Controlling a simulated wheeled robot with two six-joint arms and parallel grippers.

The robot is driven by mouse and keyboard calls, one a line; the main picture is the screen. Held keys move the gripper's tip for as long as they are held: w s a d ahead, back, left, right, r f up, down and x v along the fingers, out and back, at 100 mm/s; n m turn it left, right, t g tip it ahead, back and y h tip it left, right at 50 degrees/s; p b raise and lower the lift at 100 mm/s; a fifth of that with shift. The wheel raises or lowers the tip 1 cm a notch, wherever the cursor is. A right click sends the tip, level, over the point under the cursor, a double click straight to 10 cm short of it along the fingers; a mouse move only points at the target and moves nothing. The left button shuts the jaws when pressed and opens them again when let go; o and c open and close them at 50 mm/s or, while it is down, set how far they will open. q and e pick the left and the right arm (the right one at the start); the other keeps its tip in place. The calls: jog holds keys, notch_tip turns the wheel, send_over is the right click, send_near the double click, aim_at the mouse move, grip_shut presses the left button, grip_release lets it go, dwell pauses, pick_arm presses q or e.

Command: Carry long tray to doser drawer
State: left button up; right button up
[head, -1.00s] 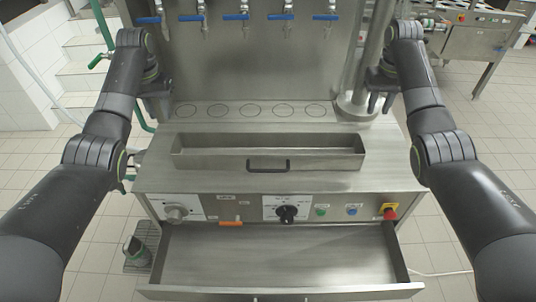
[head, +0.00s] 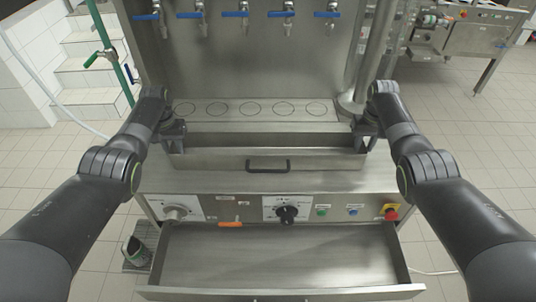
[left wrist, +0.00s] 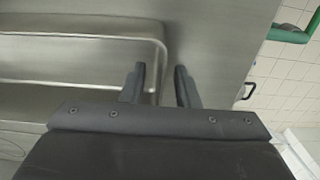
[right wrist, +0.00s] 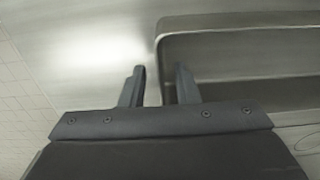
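The long tray (head: 220,160) is a steel trough with a black front handle, resting on the machine's worktop. It also shows in the left wrist view (left wrist: 80,33) and the right wrist view (right wrist: 240,25). My left gripper (left wrist: 160,75) is open, its fingers on either side of the tray's left end wall. My right gripper (right wrist: 160,75) is open, its fingers likewise on either side of the right end wall. Both look apart from the wall. The doser drawer (head: 280,255) below the control panel is pulled open and empty.
Several blue-handled taps (head: 235,14) hang on the back panel above a strip of marked circles (head: 248,109). A vertical pipe (head: 375,50) stands at the back right. The control panel (head: 245,208) with knobs and a red button lies between tray and drawer.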

pick_arm(q)
jog(key=shift+s+f, duration=0.2)
jog(key=shift+f, duration=0.4)
pick_arm(e)
jog(key=shift+s+f, duration=0.15)
jog(key=shift+f, duration=0.5)
pick_arm(q)
jog(key=shift+f, duration=0.15)
pick_arm(e)
jog(key=shift+f, duration=0.15)
pick_arm(q)
jog(key=shift+w, duration=0.1)
jog(key=shift+c, duration=0.5)
pick_arm(e)
jog(key=shift+c, duration=0.5)
pick_arm(q)
grip_shut()
pick_arm(e)
grip_shut()
